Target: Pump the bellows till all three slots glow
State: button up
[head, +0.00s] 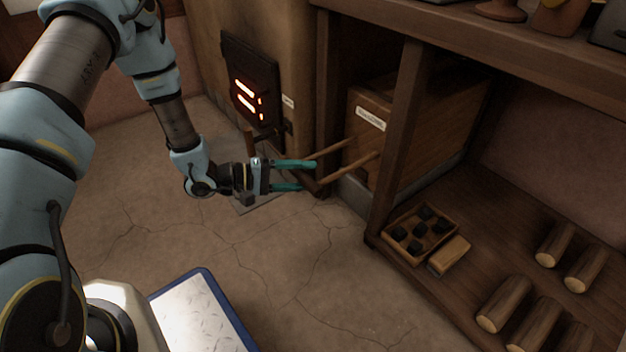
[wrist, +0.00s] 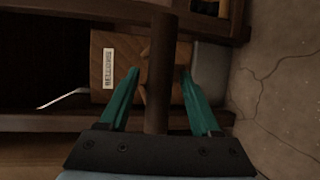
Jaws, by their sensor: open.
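The firebox door (head: 251,91) is dark, with orange glowing slots in it. At least two glow; I cannot tell clearly whether a third does. The wooden bellows box (head: 412,125), with a label, sits in the bay under the bench, and shows behind the fingers in the wrist view (wrist: 122,50). Two wooden rods (head: 345,166) run from it towards my gripper. My gripper (head: 303,175) is open, its teal fingers pointing at the rods. In the wrist view a dark round bar (wrist: 162,60) lies between the open fingers, with a gap on either side.
A wooden post (head: 384,150) stands just right of the rods. The low shelf holds a tray of dark lumps (head: 397,246), a small block (head: 449,256) and several logs (head: 503,304). The cracked floor (head: 290,260) below my gripper is mostly clear.

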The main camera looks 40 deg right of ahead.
jog(key=shift+b+x, duration=0.35)
jog(key=shift+x, duration=1.1)
jog(key=shift+s, duration=0.1)
jog(key=shift+a, duration=0.1)
grip_shut()
